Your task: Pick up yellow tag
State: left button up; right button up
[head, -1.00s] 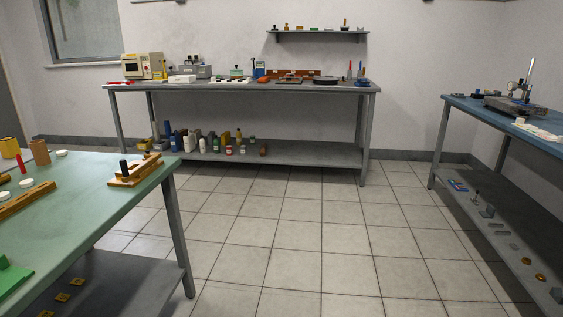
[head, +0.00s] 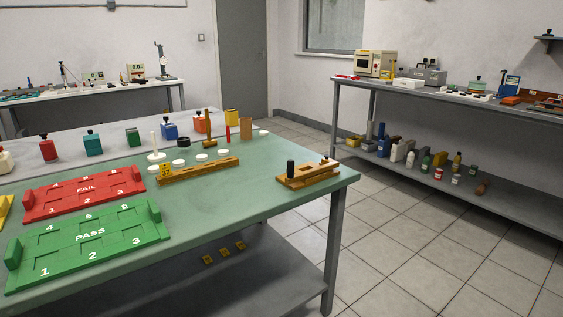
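A small yellow tag (head: 165,171) with dark marks stands on the green table (head: 245,210), at the left end of a long wooden rack (head: 205,170). I cannot read its marks or tell whether it touches the rack. Neither of my grippers shows in the head view.
A red FAIL tray (head: 84,202) and a green PASS tray (head: 88,254) lie on the left of the table. A wooden fixture (head: 308,174) sits near its right corner. Another bench (head: 460,97) stands behind right. The tiled floor (head: 440,250) at right is clear.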

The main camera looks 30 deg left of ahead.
aim_at(164, 168)
jog(key=i+l+u, duration=0.15)
jog(key=u, duration=0.2)
jog(key=i+l+u, duration=0.1)
jog(key=l+u, duration=0.65)
jog(key=i+j, duration=0.05)
